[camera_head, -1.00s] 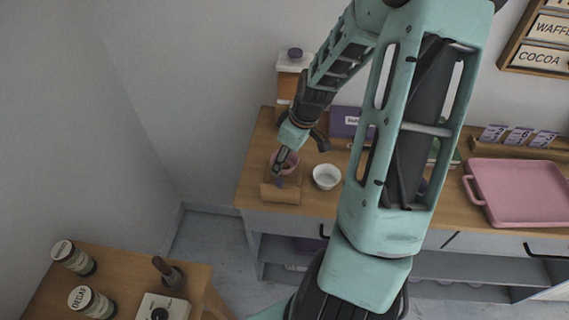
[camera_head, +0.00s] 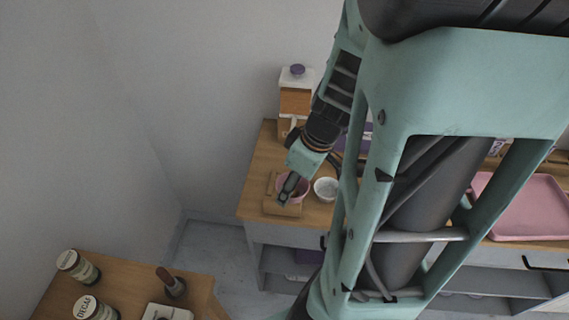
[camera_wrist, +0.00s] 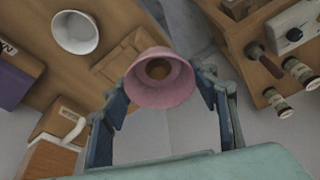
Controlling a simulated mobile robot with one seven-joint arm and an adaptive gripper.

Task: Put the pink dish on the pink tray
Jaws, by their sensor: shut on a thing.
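The pink dish (camera_wrist: 160,80) is a small round bowl between the fingers of my gripper (camera_wrist: 165,95) in the wrist view. The gripper is shut on it. In the head view the pink dish (camera_head: 296,187) is partly hidden behind my gripper (camera_head: 288,190), over the left end of the wooden counter. I cannot tell how high it is above the counter. The pink tray (camera_head: 525,215) lies on the right part of the counter, partly hidden by my arm.
A white bowl (camera_head: 326,189) stands just right of the pink dish. A wooden block or board (camera_head: 282,208) lies below the gripper. An orange-and-white dispenser (camera_head: 295,100) stands behind. My arm covers the middle of the counter. A side table (camera_head: 130,285) with jars is at lower left.

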